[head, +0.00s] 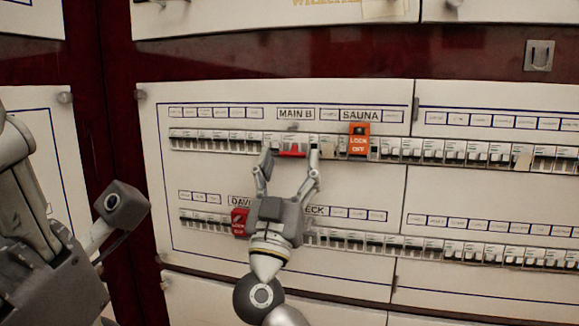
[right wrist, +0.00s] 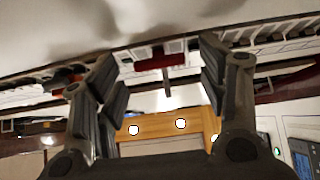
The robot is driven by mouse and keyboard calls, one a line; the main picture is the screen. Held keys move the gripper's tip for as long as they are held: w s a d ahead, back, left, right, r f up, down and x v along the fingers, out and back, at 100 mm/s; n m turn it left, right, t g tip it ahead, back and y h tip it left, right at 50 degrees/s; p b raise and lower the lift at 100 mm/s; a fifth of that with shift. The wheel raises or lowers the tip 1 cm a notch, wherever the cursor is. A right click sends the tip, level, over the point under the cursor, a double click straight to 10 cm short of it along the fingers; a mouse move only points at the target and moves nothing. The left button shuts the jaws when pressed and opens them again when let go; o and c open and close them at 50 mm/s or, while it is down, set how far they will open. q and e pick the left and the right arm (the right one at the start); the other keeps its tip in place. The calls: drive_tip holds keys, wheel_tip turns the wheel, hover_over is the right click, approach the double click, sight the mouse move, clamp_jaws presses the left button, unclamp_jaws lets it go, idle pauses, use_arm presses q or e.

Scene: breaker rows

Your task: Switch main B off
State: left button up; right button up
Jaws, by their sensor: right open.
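The main B breaker (head: 291,151) has a red handle and sits in the upper breaker row under the MAIN B label (head: 296,114). My right gripper (head: 290,152) is open in front of that row, one finger on each side of the red handle. In the right wrist view a red bar (right wrist: 160,62) shows between the spread, empty fingers of the gripper (right wrist: 160,80). I cannot tell whether either finger touches the breaker. My left gripper is out of view.
An orange lock-off tag (head: 359,140) hangs under the SAUNA label, just right of the gripper. A red lock-off tag (head: 239,222) is on the lower row, partly beside my right gripper. Other white breakers (head: 450,153) fill both rows closely.

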drive_tip(key=v, duration=0.7)
drive_tip(key=shift+s+f, duration=0.2)
